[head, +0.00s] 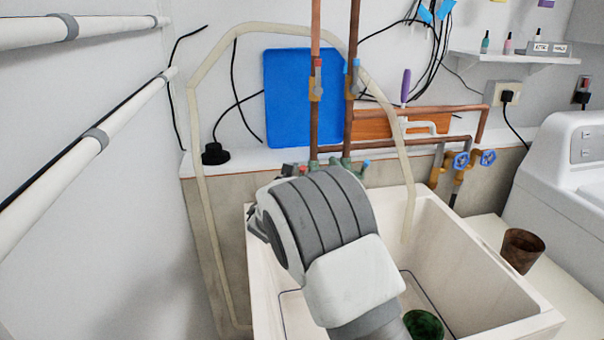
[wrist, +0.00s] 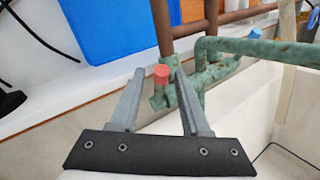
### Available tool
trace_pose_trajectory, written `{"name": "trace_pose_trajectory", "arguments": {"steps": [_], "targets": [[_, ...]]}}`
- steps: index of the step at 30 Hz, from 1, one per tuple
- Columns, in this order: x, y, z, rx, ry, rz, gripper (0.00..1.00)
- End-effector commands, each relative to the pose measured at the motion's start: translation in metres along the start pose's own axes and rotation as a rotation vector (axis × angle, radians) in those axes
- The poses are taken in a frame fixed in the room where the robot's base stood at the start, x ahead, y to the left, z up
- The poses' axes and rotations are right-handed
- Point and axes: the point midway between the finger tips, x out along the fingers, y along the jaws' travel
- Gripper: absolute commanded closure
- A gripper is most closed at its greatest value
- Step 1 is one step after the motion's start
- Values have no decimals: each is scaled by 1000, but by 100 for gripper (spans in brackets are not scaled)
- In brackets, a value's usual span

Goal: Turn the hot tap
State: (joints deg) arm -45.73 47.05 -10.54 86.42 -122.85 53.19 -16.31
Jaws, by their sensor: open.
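The hot tap is a green, weathered fitting with a red top (wrist: 161,74), in the upper middle of the wrist view. My gripper (wrist: 158,72) is open, with one finger on each side of the red top in the picture. The right fingertip looks very close to it; I cannot tell whether it touches. In the head view my arm hides most of my gripper and part of the taps. A blue-topped tap (head: 366,164) shows to the right there, above the back of the sink (head: 470,262).
Copper pipes (head: 353,70) rise behind the taps, and a blue board (head: 290,98) leans on the wall. A pale hose (head: 197,170) arches over the sink. A brown pot (head: 522,250) stands right of the sink, and a green pot (head: 424,325) shows inside it.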

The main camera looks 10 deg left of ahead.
Motion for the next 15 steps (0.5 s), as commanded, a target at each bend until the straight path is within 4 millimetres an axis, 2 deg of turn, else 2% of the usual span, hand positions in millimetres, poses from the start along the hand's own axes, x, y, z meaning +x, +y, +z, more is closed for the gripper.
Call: {"name": "trace_pose_trajectory", "arguments": {"steps": [11, 15], "targets": [[5, 0, 0, 0, 0, 0, 53], [5, 0, 0, 0, 0, 0, 79]]}}
